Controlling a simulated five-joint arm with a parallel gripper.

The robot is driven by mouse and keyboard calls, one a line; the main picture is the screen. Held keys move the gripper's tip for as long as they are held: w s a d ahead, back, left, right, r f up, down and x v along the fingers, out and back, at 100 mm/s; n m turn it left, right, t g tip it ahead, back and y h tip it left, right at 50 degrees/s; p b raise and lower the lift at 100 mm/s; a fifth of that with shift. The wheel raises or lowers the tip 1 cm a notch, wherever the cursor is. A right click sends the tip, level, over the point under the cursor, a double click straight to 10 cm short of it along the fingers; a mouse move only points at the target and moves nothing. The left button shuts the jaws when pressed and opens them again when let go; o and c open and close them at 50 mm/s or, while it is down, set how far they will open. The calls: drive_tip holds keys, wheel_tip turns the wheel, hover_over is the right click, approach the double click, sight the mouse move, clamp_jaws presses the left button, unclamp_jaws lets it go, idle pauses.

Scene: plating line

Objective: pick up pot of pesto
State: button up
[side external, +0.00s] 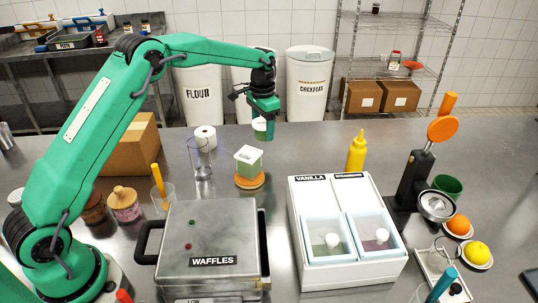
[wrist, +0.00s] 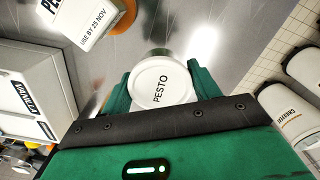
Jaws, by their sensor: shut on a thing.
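The pot of pesto (wrist: 160,84) has a round white lid marked PESTO and sits between the two green fingers in the wrist view. My gripper (wrist: 164,77) is shut on it. In the side external view my gripper (side external: 265,127) points down near the far edge of the counter, and part of the pot (side external: 258,127) shows as a white and green shape beside the fingers. The lower part of the pot is hard to see, and I cannot tell whether it touches the counter.
A yellow bottle (side external: 356,153), white topping box (side external: 347,257) and waffle maker (side external: 211,235) stand nearby.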

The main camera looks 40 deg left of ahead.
drive_tip(key=d+r, duration=0.1)
drive_tip(key=s+d+r, duration=0.1)
drive_tip(key=d, duration=0.1)
drive_tip(key=d+r, duration=0.1)
drive_tip(key=shift+s+d, duration=0.2)
drive_tip(key=shift+s, duration=0.2)
